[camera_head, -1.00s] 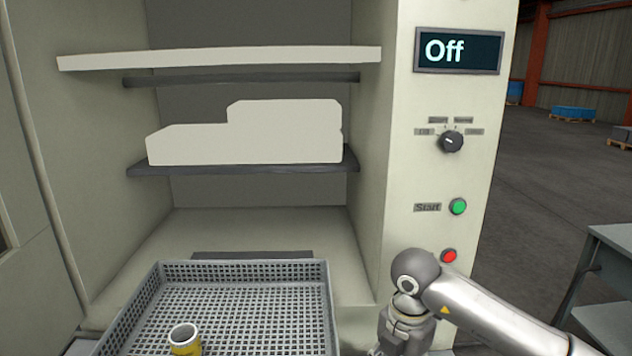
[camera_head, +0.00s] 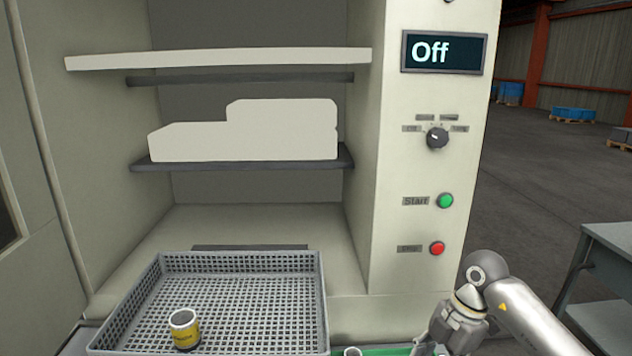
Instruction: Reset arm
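My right arm comes in from the lower right. Its gripper (camera_head: 432,344) hangs at the bottom edge below the control panel, apart from the buttons. Its fingers are small and partly cut off, so I cannot tell whether it is open or shut. My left gripper is out of view. The machine's display (camera_head: 444,52) reads "Off". Below it are a dark rotary knob (camera_head: 437,138), a green Start button (camera_head: 445,201) and a red button (camera_head: 437,248), all uncovered.
A grey mesh basket (camera_head: 240,262) stands in front of the machine opening, holding a yellow-and-white can (camera_head: 184,330). Another can top (camera_head: 352,351) shows at the bottom edge near a green surface (camera_head: 385,351). A grey table (camera_head: 610,255) stands at the right.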

